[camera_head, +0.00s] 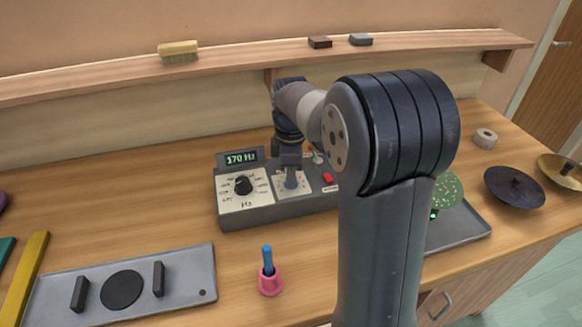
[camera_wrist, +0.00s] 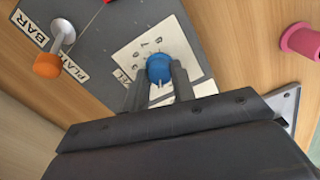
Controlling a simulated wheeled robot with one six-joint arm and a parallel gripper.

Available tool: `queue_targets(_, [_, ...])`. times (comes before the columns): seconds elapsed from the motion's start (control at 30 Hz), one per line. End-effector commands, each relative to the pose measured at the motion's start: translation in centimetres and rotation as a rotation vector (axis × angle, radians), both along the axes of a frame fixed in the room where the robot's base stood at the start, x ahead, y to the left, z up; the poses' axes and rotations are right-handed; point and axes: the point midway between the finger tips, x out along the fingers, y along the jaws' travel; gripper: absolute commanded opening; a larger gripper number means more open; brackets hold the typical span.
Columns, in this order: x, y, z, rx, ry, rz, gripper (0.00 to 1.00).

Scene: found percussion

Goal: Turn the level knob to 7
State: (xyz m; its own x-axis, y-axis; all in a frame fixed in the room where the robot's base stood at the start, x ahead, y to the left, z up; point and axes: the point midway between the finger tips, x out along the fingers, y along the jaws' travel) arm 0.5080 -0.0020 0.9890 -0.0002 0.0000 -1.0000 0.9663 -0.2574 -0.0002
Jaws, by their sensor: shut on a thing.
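The grey control box (camera_head: 285,208) stands on the bench and carries the level knob. The blue level knob (camera_wrist: 159,67) sits on a white dial plate (camera_wrist: 140,53) with small marks, in the wrist view. My gripper (camera_wrist: 158,78) is shut on the knob, one finger on each side. In the head view my gripper (camera_head: 291,168) points straight down onto the knob (camera_head: 291,182). The fingers cover part of the dial and its lettering, so I cannot read the setting.
A black Hz knob (camera_head: 243,185) and a display (camera_head: 238,157) reading about 370 Hz are left of my gripper. An orange-tipped lever (camera_wrist: 47,65) is beside the BAR and PLATE labels. A pink cup (camera_head: 270,280) holding a blue-handled item stands in front.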

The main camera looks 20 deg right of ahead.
Motion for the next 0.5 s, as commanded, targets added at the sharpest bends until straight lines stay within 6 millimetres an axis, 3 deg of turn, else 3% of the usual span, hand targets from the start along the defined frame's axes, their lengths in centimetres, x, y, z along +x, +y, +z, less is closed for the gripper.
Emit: queue_targets(0.5, [-0.01,-0.02,0.19,-0.001,0.000,-0.489,0.02])
